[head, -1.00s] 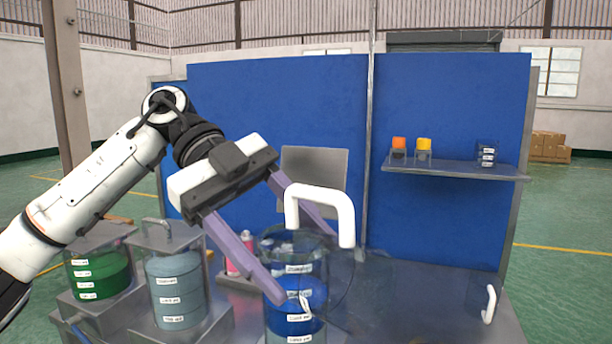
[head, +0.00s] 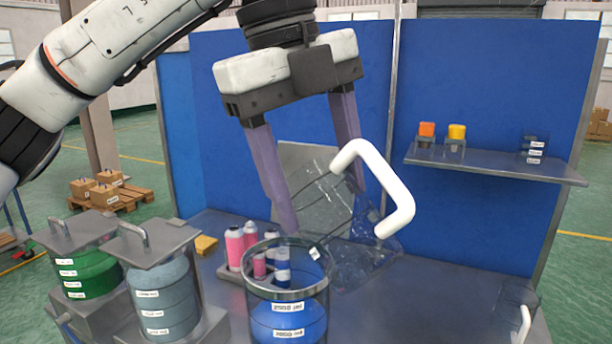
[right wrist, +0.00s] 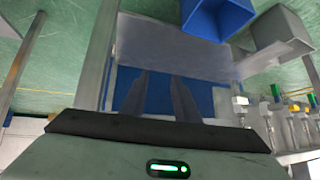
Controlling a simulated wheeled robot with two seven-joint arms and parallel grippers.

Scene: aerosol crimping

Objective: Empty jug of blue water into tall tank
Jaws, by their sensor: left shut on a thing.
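The clear jug (head: 362,262) with a thick white handle (head: 400,205) is tilted in the head view. My left gripper (head: 325,212) points down from above and is shut on the jug, its two purple fingers on either side of it. The jug hangs above and just right of the tall tank (head: 287,294), a clear open cylinder with white labels and blue water (head: 288,322) inside. The jug looks almost clear; whether water remains inside is hard to tell. My right gripper (right wrist: 158,80) shows only in the right wrist view, its fingers apart with nothing between them.
Lidded tanks of green (head: 88,275) and grey-blue (head: 162,290) liquid stand left of the tall tank. Pink bottles (head: 235,245) stand behind it. A shelf (head: 490,165) holds small orange and yellow containers. Another clear jug (head: 515,310) stands at right. The right wrist view shows a blue bin (right wrist: 215,15).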

